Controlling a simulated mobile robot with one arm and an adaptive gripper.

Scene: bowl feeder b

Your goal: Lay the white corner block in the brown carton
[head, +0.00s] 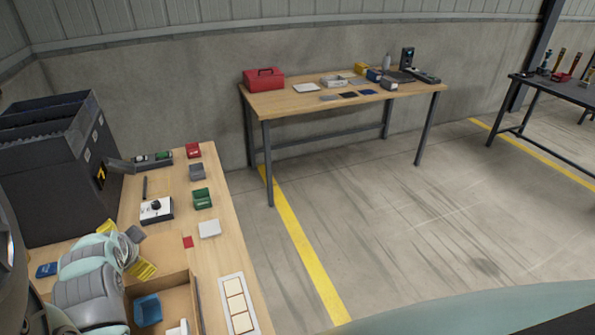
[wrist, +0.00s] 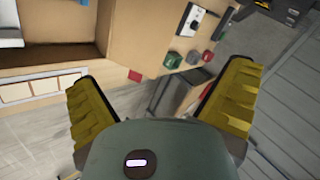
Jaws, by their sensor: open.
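The brown carton (head: 173,272) stands at the near end of the left workbench; it also shows in the wrist view (wrist: 62,52). A white piece (head: 181,328), which looks like the white corner block, is inside the carton, partly cut off by the bottom edge of the head view. White also shows at the left edge of the wrist view (wrist: 9,22). A blue bin (head: 148,309) is beside it in the carton. My gripper (head: 127,250) is above the bench at the carton's far side. Its yellow fingers (wrist: 160,100) are wide apart with nothing between them.
A red piece (head: 188,242) and a light grey block (head: 209,229) lie beyond the carton. A white framed tray (head: 239,303) lies to its right. Green (head: 202,198) and grey bins (head: 197,172) and a switch box (head: 156,209) stand farther back. A dark machine (head: 55,160) stands left.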

